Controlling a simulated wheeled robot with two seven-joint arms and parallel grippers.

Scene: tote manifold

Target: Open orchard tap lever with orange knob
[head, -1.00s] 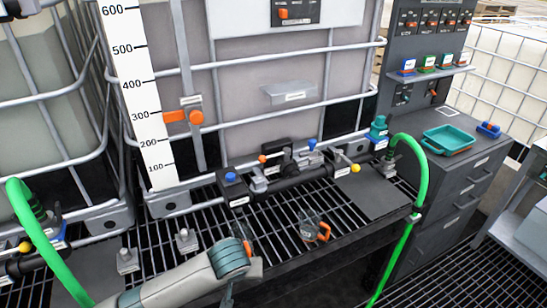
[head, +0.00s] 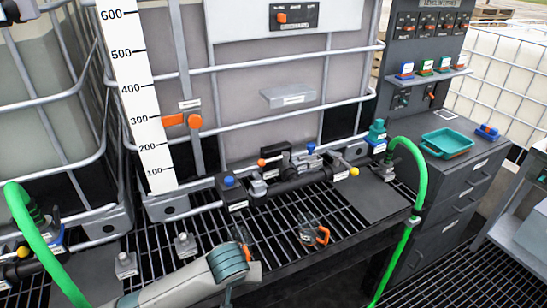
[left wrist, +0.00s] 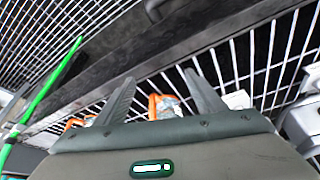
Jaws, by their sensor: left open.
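In the head view, the tap manifold (head: 290,182) lies along the front of the middle tank. A lever with an orange knob (head: 262,162) is at its left part, one with a blue knob (head: 311,148) in the middle and one with a yellow knob (head: 354,171) at the right. Their labels are too small to read. My left arm comes in at the bottom, short of the manifold; its fingers are not clearly seen there. In the left wrist view, my left gripper (left wrist: 160,78) is open, with nothing held between its fingers. My right gripper is not in view.
Clear cups with orange handles (head: 322,236) stand on the black grate. One orange handle (left wrist: 155,105) shows beyond my left fingers. Green hoses (head: 415,185) rise at both sides. Another tap with a yellow knob (head: 23,250) is at far left. A teal tray (head: 447,142) sits on the right cabinet.

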